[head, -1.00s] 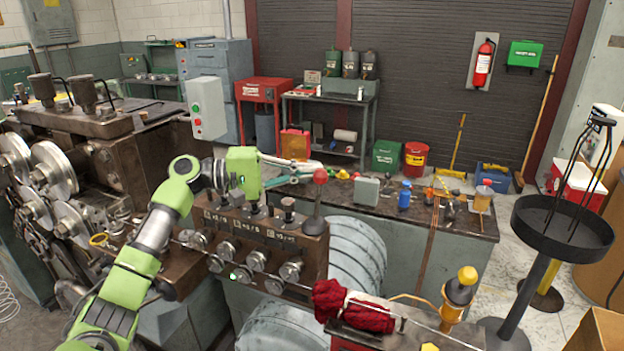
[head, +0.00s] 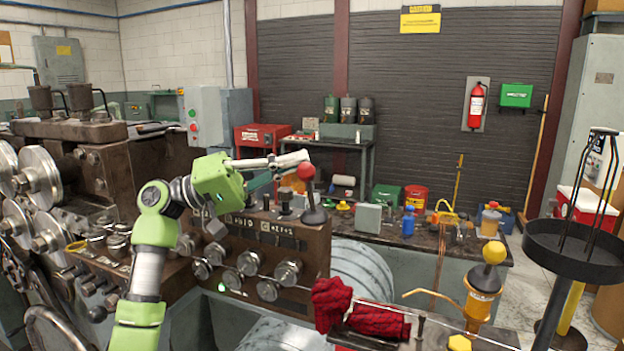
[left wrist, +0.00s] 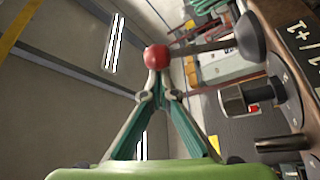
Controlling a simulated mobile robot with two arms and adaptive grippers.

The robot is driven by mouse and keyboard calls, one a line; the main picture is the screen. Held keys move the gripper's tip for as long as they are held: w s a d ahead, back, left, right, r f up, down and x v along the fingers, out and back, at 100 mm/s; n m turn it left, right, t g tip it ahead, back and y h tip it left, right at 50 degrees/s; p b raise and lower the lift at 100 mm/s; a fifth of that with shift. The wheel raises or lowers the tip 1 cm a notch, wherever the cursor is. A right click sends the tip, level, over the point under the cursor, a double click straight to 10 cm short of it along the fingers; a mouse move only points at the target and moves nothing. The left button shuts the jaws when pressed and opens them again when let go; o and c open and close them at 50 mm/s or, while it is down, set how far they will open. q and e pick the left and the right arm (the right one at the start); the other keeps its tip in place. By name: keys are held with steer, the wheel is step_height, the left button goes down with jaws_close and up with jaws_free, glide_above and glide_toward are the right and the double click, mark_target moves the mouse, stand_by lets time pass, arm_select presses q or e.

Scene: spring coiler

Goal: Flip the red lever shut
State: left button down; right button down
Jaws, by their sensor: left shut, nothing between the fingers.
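The lever with a red ball knob (head: 306,171) stands on a dark cup-shaped base on top of the brown roller block (head: 318,250). Its stem leans slightly left in the head view. My left gripper (head: 304,157) comes from the left, with its fingertips at the top of the knob. In the left wrist view, the left gripper (left wrist: 158,80) is shut and empty. The red knob (left wrist: 157,57) appears right at the fingertips there, seemingly touching, and its stem runs right to the base. My right gripper is not in view.
Dark posts (head: 285,203) stand on the block left of the lever. A grey box (head: 368,218) and a blue bottle (head: 408,222) stand on the bench behind. Red cloth (head: 378,321) lies in front, near a yellow-knobbed post (head: 484,290).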

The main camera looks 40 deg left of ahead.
arm_select(q)
steer(key=shift+s+d+f+m+b, duration=0.1)
steer(key=shift+s+f+m+b, duration=0.1)
steer(key=shift+m+b, duration=0.25)
steer(key=shift+h, duration=0.3)
steer(key=v, duration=0.7)
steer(key=shift+a, duration=0.25)
steer(key=shift+s+r, duration=0.1)
